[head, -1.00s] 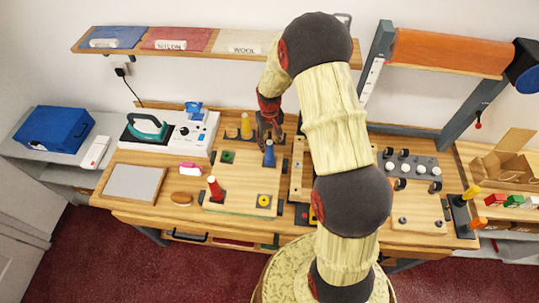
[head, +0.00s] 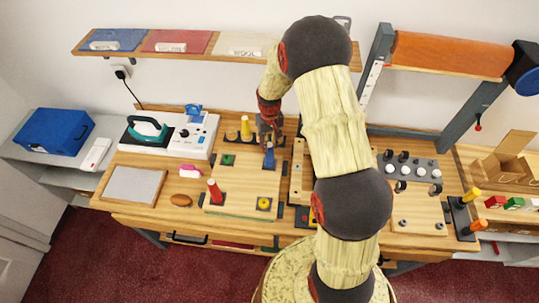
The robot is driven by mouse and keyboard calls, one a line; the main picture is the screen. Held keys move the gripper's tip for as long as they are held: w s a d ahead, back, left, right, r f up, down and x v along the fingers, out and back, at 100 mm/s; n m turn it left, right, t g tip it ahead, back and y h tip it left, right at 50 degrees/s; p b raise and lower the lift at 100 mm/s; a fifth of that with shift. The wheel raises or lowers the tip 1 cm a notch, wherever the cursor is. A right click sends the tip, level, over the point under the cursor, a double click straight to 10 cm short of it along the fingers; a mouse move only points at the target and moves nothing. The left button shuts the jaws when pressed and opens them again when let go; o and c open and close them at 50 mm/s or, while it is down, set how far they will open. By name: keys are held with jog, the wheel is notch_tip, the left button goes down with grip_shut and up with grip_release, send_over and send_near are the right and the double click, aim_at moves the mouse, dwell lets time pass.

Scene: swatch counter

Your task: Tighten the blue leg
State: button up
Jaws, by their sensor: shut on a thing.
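The blue leg (head: 269,160) stands at the upper right of a light wooden board (head: 236,190). My gripper (head: 269,142) is right above it, pointing down, with its jaws shut on the leg's upper part. My arm comes in from the right. A red leg (head: 215,191) stands at the board's lower left. A green socket (head: 227,159) and a yellow socket (head: 264,203) on the board are empty. Whether the blue leg's base is fully seated cannot be seen.
A yellow leg (head: 246,128) stands behind the board. A grey pad (head: 133,184) and a brown oval item (head: 181,200) lie left. A panel with several knobs (head: 410,172) is right of my arm.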

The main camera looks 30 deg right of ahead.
jog(key=m+b, duration=0.1)
jog(key=m, duration=0.9)
jog(key=shift+f+m, duration=0.1)
jog(key=shift+m, duration=0.2)
jog(key=m, duration=0.4)
jog(key=shift+b, duration=0.4)
jog(key=o, duration=0.8)
jog(key=shift+o, duration=0.2)
